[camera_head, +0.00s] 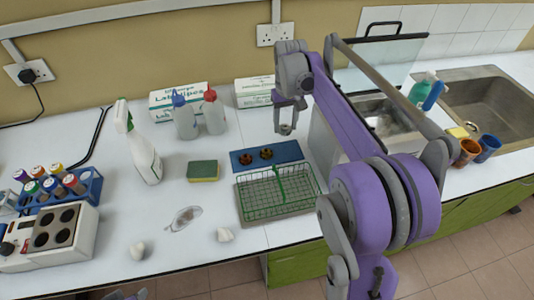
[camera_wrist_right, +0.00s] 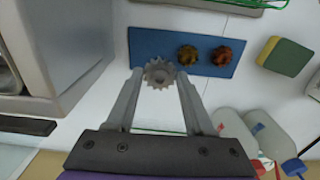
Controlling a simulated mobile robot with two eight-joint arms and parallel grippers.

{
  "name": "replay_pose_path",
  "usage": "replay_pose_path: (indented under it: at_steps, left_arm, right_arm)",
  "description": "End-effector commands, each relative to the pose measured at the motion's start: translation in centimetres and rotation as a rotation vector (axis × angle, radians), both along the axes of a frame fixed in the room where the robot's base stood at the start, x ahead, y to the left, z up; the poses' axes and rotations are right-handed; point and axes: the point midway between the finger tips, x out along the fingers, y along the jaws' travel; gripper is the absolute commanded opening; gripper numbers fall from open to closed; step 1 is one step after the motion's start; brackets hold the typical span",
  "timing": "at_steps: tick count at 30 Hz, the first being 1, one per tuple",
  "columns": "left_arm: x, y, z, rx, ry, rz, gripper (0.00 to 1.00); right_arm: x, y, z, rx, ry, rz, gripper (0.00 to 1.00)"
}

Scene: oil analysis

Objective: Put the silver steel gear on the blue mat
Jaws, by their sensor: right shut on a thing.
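The silver steel gear (camera_wrist_right: 159,73) is held between the fingertips of my right gripper (camera_wrist_right: 159,80). In the wrist view it overlaps the edge of the blue mat (camera_wrist_right: 150,42). In the head view my right gripper (camera_head: 286,128) hangs above and behind the right end of the blue mat (camera_head: 290,151). Two brown gears (camera_head: 245,158) (camera_head: 266,154) lie on the left and middle of the mat; the right part is bare. The height of the silver gear over the mat is hard to tell.
A green wire basket (camera_head: 278,195) stands just in front of the mat. A sponge (camera_head: 202,171) lies to its left. Two wash bottles (camera_head: 184,117) and boxes (camera_head: 254,92) stand behind. A grey machine (camera_wrist_right: 60,50) with a glass lid is close on the right.

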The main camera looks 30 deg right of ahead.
Motion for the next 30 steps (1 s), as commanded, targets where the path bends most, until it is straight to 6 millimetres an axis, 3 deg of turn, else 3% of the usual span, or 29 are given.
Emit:
replay_pose_path:
  at_steps: [9,16,21,30]
  left_arm:
    - [-0.1,0.0,-0.4,0.000,0.002,0.000,0.41]
    - [-0.1,0.0,-0.4,0.000,0.002,0.000,0.41]
    - [-0.2,0.0,-0.6,0.000,0.003,0.000,0.41]
    - [-0.2,0.0,-0.6,0.000,0.003,0.000,0.41]
  right_arm:
    - [0.3,-0.7,-5.2,0.000,0.000,-0.006,0.00]
    - [0.3,-0.7,-7.1,0.000,0.000,-0.006,0.00]
    - [0.3,-0.7,-9.5,0.000,0.000,-0.006,0.00]
    - [0.3,-0.6,-10.1,0.000,0.000,-0.006,0.00]
